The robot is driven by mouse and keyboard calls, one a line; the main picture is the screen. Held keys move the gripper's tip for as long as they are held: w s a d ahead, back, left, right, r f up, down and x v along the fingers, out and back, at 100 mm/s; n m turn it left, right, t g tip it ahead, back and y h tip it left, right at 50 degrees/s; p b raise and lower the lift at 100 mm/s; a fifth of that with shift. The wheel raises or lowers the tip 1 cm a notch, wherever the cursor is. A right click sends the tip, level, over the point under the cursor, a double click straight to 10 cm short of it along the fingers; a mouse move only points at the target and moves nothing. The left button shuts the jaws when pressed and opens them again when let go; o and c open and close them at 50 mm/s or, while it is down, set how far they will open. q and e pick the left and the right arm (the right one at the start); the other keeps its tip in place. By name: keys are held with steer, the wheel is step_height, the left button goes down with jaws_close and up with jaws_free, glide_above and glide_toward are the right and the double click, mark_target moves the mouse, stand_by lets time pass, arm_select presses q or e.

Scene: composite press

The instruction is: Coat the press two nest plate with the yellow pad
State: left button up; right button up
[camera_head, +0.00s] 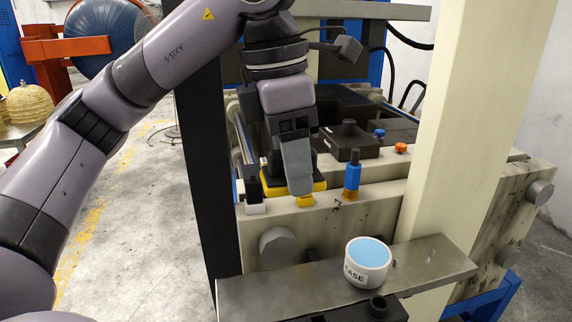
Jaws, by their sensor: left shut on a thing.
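My left gripper (298,188) reaches down from above over the cream press bed, its grey finger in front. It is shut on the yellow pad (319,187), which shows on both sides of the finger at the bed's front edge. A smaller yellow piece (305,201) shows just below the fingertip. The finger hides the middle of the pad. I cannot tell whether the pad touches the surface below it. I cannot pick out the press two nest plate for sure; the gripper and wrist cover part of the bed. My right gripper is not in view.
A white tub (367,263) with light blue content, its label partly reading "EASE", stands on the metal shelf (440,268). A blue upright piece (352,174) stands right of the pad. A black knobbed block (347,146) lies behind. The cream column (475,120) blocks the right.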

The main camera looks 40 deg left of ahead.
arm_select(q)
steer(key=w+d+f+p, duration=0.3)
steer(key=w+d, duration=0.2)
steer(key=w, duration=0.1)
steer(key=p, duration=0.1)
glide_above(371, 252)
step_height(371, 252, down, 5)
steer(key=shift+s+a+f+b, duration=0.1)
steer(key=shift+a+f+b, duration=0.1)
steer(key=shift+f+b, duration=0.5)
step_height(371, 252, down, 3)
steer(key=shift+b, duration=0.75)
steer(key=shift+f+b, duration=0.45)
steer(key=shift+f, duration=0.25)
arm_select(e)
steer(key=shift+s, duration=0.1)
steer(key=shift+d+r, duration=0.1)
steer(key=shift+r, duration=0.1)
arm_select(q)
steer(key=shift+f+b, duration=0.5)
steer(key=shift+f, duration=0.15)
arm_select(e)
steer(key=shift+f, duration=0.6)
arm_select(q)
steer(key=shift+r, duration=0.15)
